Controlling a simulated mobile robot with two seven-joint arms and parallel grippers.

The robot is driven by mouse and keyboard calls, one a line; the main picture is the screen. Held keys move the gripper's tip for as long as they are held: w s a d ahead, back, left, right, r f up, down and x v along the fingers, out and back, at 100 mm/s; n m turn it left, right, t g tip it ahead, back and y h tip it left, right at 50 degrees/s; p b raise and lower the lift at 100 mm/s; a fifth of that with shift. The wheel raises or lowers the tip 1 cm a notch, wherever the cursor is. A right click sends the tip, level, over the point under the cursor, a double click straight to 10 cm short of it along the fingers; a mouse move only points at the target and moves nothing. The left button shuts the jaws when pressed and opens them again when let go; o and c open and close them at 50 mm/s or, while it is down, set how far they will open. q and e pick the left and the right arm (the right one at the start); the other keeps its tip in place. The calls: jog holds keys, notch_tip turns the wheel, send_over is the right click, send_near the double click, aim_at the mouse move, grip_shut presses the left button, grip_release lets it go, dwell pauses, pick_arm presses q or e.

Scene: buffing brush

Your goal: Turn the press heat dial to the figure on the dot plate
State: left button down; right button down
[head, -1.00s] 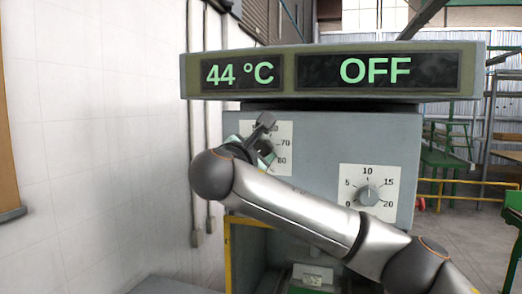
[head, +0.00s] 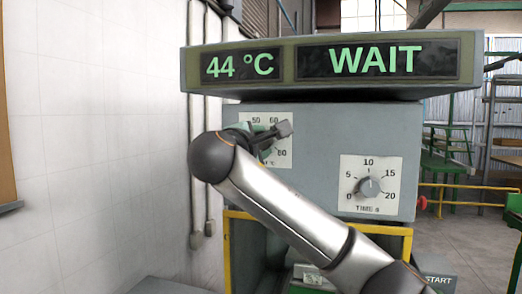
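The heat dial's white scale plate (head: 284,155) is on the left of the grey press front, with 50, 60 and 80 readable. My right gripper (head: 272,136) is at this dial, and hides the knob and part of the scale. I cannot tell whether its fingers are shut on the knob or where the pointer stands. The display (head: 238,66) above reads 44 °C, and the panel beside it (head: 377,60) reads WAIT. No dot plate can be made out with certainty. My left gripper is out of view.
A time dial (head: 369,187), marked 0 to 20, sits at the right of the press front, its pointer near 10. A yellow frame (head: 390,231) edges the opening below. A START label (head: 438,280) shows at lower right. A white wall stands left.

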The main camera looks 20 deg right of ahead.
jog(key=m, duration=0.2)
jog(key=m+b, duration=0.2)
jog(key=m, duration=0.1)
jog(key=shift+a+f+m, duration=0.1)
jog(key=shift+f+m, duration=0.15)
jog(key=shift+m, duration=0.05)
jog(key=m+b, duration=0.1)
jog(key=m, duration=0.7)
jog(key=shift+w, duration=0.1)
jog(key=m+p, duration=0.1)
jog(key=m, duration=0.9)
jog(key=shift+c, duration=1.7)
grip_release()
jog(key=shift+r, duration=0.15)
